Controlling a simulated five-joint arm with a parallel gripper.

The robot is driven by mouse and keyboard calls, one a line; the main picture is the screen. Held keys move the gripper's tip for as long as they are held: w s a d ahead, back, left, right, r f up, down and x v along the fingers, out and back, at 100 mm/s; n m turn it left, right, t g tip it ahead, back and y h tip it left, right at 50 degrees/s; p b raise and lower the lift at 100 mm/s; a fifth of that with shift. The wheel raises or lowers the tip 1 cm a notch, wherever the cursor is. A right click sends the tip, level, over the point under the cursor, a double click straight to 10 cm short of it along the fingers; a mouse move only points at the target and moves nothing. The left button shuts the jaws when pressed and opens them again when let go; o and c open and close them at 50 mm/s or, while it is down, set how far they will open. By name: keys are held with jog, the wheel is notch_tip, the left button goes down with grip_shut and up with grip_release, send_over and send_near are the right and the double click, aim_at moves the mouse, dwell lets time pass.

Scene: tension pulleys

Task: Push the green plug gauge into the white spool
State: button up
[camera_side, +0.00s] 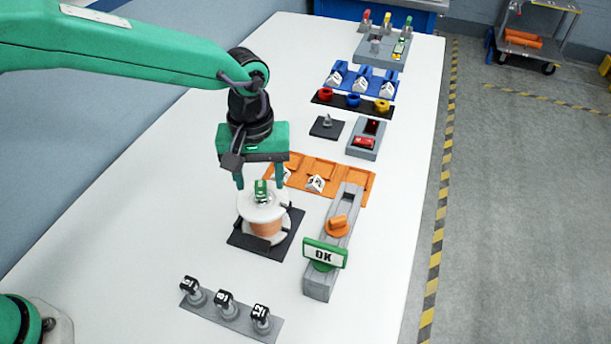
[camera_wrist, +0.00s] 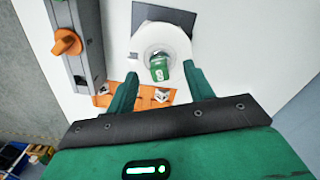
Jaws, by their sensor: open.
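The white spool (camera_side: 264,211) stands upright on a dark base plate (camera_side: 283,244), with an orange-brown winding round its middle. The green plug gauge (camera_side: 261,190) stands at the centre of the spool's top, its green head above the flange. In the wrist view the green plug gauge (camera_wrist: 160,70) shows a white mark and sits over the hole of the spool (camera_wrist: 175,40). How deep it sits is hidden. My gripper (camera_side: 261,186) is open, pointing down above the spool, with its fingers on either side of the green head and apart from it.
A grey rail with an orange knob (camera_side: 338,226) and a green OK sign (camera_side: 324,252) stands right of the spool. Black-topped gauges stand in a grey holder (camera_side: 232,312) in front. An orange tray (camera_side: 335,179) lies behind. The table's left side is clear.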

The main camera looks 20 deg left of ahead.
jog(key=shift+r, duration=2.35)
jog(key=shift+a+r, duration=0.3)
jog(key=shift+a, duration=0.1)
jog(key=s+a+r+m+t, duration=0.1)
jog(key=s+a+r, duration=0.25)
jog(key=a, duration=0.45)
jog(key=s+a+r+m+t, duration=0.1)
jog(key=s+a+r+t, duration=0.15)
jog(key=a+r, duration=0.45)
jog(key=s+a+f+m+t, duration=0.2)
jog(key=s+a+f, duration=0.2)
jog(key=s+a, duration=0.7)
jog(key=shift+s+a+m, duration=0.2)
jog(key=shift+a+m, duration=0.1)
jog(key=shift+a, duration=0.25)
